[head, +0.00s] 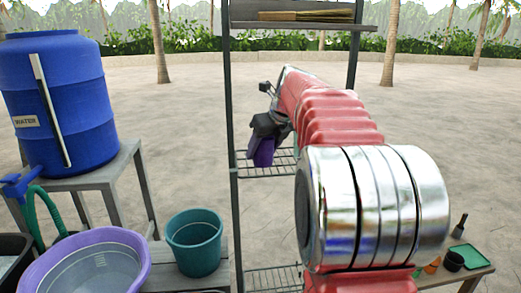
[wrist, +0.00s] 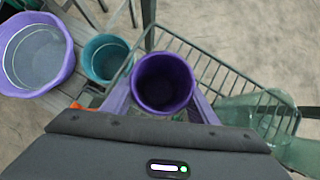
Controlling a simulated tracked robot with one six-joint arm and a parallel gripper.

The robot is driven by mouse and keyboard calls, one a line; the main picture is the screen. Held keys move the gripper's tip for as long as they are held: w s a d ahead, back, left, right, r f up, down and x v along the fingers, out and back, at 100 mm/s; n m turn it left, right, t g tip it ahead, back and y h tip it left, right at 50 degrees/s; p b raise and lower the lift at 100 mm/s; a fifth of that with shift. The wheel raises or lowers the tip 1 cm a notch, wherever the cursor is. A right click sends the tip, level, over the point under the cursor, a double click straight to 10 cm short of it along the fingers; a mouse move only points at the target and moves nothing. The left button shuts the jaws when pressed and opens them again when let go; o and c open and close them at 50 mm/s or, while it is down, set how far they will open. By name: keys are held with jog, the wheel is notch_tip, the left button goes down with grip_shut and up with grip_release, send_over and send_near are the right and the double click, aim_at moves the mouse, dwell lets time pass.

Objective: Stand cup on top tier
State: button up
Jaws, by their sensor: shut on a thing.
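My gripper (head: 266,128) is shut on a purple cup (head: 263,152), at the end of my red and silver arm. In the wrist view the cup (wrist: 163,82) is seen from above, upright, its dark inside empty, between the two fingers. A dark metal rack (head: 234,120) stands ahead. Its top shelf (head: 290,26) is above the gripper and carries a straw broom (head: 308,16). The cup is near the height of a middle wire shelf (head: 265,171); whether they touch I cannot tell. My arm hides part of the rack.
A translucent green container (wrist: 254,113) is at the wire shelf's right. A blue water barrel (head: 57,100), a purple basin (head: 133,236) and a teal bucket (head: 194,241) stand left. A low table (head: 478,271) with small pots is right.

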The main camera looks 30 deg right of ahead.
jog(key=o, duration=1)
jog(key=shift+o, duration=0.2)
jog(key=v, duration=1.2)
jog(key=shift+s, duration=0.1)
